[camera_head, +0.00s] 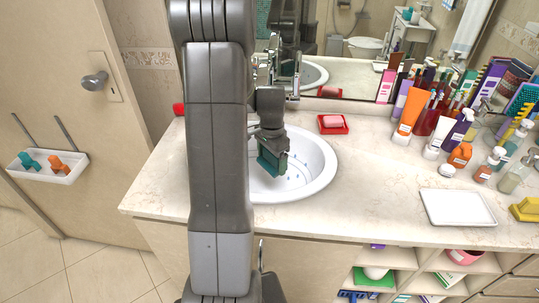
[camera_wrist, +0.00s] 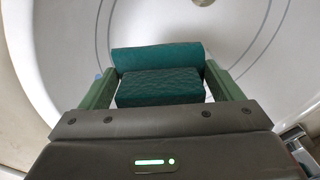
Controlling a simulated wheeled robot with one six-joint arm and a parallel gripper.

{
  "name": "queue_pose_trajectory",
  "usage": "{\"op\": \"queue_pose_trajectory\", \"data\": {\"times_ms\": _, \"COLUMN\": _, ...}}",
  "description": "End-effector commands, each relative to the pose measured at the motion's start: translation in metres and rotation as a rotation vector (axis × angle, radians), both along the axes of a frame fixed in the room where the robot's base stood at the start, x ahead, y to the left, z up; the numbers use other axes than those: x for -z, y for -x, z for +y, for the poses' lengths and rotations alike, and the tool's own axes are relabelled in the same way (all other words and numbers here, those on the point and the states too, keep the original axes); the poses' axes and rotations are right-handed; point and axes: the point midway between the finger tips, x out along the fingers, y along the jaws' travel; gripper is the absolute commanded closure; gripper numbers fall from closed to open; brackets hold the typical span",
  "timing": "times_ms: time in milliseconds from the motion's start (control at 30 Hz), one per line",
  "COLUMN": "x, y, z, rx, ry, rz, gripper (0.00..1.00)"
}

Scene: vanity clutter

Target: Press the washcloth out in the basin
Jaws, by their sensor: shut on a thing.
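The washcloth (camera_wrist: 158,87) is a teal, folded or rolled cloth held between the two fingers of my gripper (camera_wrist: 165,90) in the wrist view. In the head view the washcloth (camera_head: 271,163) hangs at my gripper (camera_head: 272,150), over the white oval basin (camera_head: 322,172). My gripper is shut on the washcloth. Several small blue marks or drops show on the basin floor below and to the right of it. Whether the cloth touches the basin floor I cannot tell. My arm hides the left part of the basin in the head view.
A chrome faucet (camera_head: 295,78) stands behind the basin. A red soap dish (camera_head: 332,124) with pink soap lies to its right. Bottles, tubes and brushes crowd the counter's right side. A white tray (camera_head: 457,222) lies at the front right. The counter between basin and tray is clear.

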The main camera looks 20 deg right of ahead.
Motion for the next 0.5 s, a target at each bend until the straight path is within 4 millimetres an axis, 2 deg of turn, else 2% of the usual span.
{"op": "queue_pose_trajectory", "data": {"times_ms": 33, "x": 0.009, "y": 0.000, "z": 0.000, "rx": 0.000, "ry": -0.001, "rz": 0.001, "gripper": 0.33}}
{"op": "queue_pose_trajectory", "data": {"times_ms": 500, "x": 0.065, "y": 0.000, "z": 0.000, "rx": -0.001, "ry": -0.001, "rz": 0.000, "gripper": 0.33}}
